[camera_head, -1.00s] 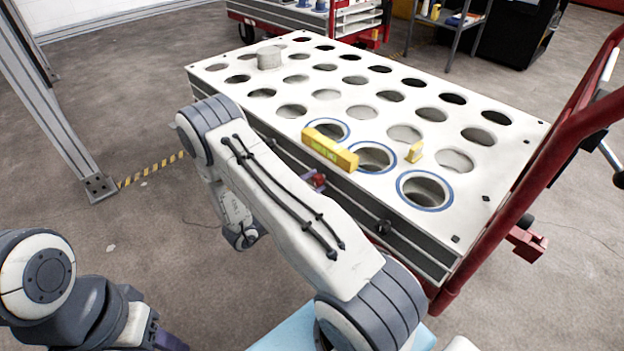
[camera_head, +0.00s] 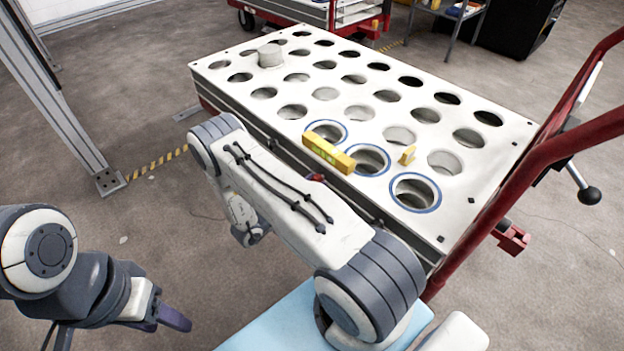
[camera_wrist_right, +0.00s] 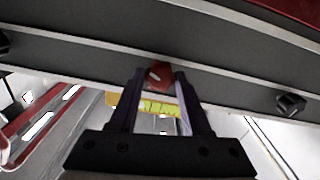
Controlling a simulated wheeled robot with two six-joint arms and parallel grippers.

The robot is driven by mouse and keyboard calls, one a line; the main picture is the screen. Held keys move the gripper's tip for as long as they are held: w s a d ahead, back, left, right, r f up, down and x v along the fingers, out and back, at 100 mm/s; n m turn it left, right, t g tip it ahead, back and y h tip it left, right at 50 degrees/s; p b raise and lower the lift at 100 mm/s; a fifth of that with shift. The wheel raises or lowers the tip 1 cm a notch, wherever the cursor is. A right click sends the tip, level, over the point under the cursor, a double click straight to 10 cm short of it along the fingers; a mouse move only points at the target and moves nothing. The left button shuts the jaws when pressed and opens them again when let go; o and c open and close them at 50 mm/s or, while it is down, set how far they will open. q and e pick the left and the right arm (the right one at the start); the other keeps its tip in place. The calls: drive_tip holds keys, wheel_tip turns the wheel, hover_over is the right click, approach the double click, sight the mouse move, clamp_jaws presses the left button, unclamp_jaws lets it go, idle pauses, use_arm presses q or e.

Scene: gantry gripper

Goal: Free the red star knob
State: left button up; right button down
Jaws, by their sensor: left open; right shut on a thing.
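The red star knob (camera_head: 316,177) sits on the dark front side of the perforated white table, just under its top edge, partly hidden behind my right arm in the head view. In the right wrist view the knob (camera_wrist_right: 159,75) is between the fingertips of my right gripper (camera_wrist_right: 160,82), which is shut on it. The knob is still against the dark side rail. My right gripper is hidden behind its own arm in the head view. My left gripper (camera_head: 168,317) is open and empty at the lower left, over the floor and away from the table.
The white table top (camera_head: 440,100) has rows of round holes, some ringed in blue. A yellow level (camera_head: 328,152) lies near the front edge, with a small yellow piece (camera_head: 408,155) beyond it. A grey cylinder (camera_head: 270,55) stands at back left. A red handle (camera_head: 560,150) rises at right.

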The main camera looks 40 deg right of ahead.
drive_tip(key=n+p, duration=0.1)
drive_tip(key=n, duration=0.4)
drive_tip(key=shift+n+p, duration=0.3)
drive_tip(key=shift+p, duration=0.1)
drive_tip(key=n+p, duration=0.1)
drive_tip(key=n, duration=1)
drive_tip(key=shift+f+n, duration=0.1)
drive_tip(key=shift+n, duration=0.2)
drive_tip(key=n, duration=0.5)
drive_tip(key=shift+n, duration=0.3)
drive_tip(key=shift+c, duration=1.9)
unclamp_jaws()
drive_tip(key=shift+a, duration=0.1)
